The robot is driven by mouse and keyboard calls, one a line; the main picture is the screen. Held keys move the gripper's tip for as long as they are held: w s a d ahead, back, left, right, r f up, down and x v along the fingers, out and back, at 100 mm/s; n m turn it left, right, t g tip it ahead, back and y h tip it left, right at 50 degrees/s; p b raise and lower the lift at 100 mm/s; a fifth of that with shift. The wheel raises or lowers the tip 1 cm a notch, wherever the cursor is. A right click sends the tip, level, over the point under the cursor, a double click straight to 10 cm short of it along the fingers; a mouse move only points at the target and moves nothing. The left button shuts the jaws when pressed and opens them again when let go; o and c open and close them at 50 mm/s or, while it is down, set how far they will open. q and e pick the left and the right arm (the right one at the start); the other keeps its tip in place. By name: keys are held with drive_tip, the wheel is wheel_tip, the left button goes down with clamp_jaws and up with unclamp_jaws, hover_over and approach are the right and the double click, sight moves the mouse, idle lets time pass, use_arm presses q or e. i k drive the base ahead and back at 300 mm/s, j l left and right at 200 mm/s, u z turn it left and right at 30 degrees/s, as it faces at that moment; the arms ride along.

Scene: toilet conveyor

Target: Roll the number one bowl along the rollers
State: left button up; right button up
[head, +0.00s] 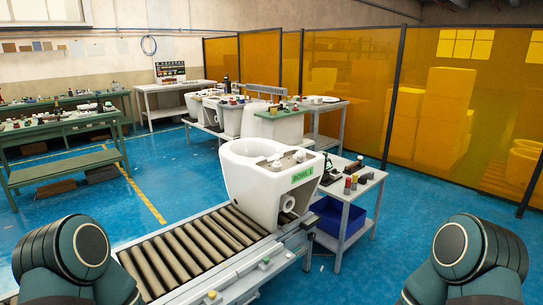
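A white toilet bowl (262,184) with a green label that appears to read "BOWL 1" stands upright at the far end of the roller conveyor (187,257). Its round outlet faces right and toward me. Small items rest on its top rear. The rollers nearer to me are bare. My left arm enters at the lower left and my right arm at the lower right, both apart from the bowl. Neither gripper shows in the head view.
A small side table (352,187) with jars and a blue bin (335,217) stands right of the bowl. More white bowls (240,117) stand behind it. Green workbenches (66,125) are at the left and orange screens (440,110) at the right. Blue floor lies open left of the conveyor.

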sight(264, 179)
drive_tip(key=i+l+u, duration=0.15)
drive_tip(key=i+l, duration=0.15)
drive_tip(key=i+l+u, duration=0.15)
drive_tip(key=i+l, duration=0.15)
drive_tip(key=i+l+u, duration=0.15)
drive_tip(key=i+l, duration=0.15)
drive_tip(key=l, duration=0.2)
drive_tip(key=i+l+u, duration=0.15)
drive_tip(key=l, duration=0.3)
drive_tip(key=i, duration=0.1)
